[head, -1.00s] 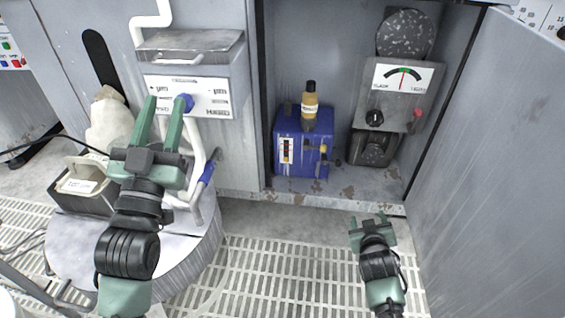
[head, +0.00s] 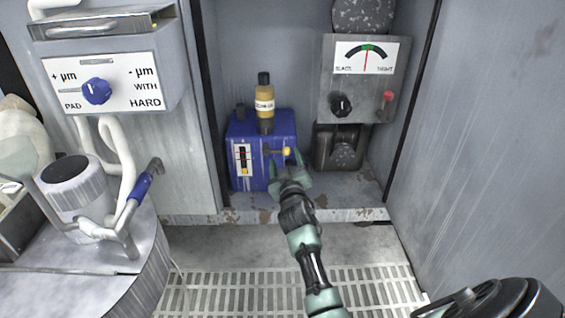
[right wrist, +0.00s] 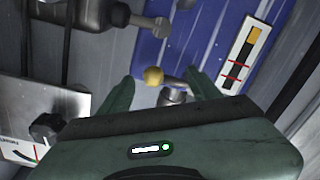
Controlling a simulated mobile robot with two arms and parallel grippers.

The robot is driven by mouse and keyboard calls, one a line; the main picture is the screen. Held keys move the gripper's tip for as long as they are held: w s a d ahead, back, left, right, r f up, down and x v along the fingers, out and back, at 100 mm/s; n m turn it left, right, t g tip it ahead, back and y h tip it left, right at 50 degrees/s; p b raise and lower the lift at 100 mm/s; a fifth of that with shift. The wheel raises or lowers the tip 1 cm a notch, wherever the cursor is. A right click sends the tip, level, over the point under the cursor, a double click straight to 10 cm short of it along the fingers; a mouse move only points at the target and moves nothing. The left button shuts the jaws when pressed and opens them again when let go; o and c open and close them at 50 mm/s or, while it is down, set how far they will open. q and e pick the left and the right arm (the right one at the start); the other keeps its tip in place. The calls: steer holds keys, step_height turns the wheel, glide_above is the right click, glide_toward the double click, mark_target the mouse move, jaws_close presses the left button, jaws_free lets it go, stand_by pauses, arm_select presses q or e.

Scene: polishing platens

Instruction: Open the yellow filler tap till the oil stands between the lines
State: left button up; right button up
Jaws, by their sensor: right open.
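A blue oil box (head: 262,180) stands in the cabinet, with an amber bottle (head: 265,104) upright on top. On its front is a sight gauge (head: 243,158), also in the right wrist view (right wrist: 241,58); the yellow oil column ends below both red lines. The yellow tap (head: 287,151) sticks out at the box's right side. My right gripper (head: 289,168) is open just in front of it. In the right wrist view the yellow knob (right wrist: 153,76) lies between the spread fingers (right wrist: 160,88); I cannot tell whether they touch it. My left gripper is not in view.
A grey unit with a dial (head: 366,60) stands right of the box. The cabinet sill (head: 310,213) and open door (head: 480,150) bound the space. A panel with a blue knob (head: 97,91) and a blue-handled lever (head: 141,188) are at left.

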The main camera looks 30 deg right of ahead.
steer(key=shift+b+x, duration=0.35)
steer(key=shift+x, duration=0.9)
jaws_close()
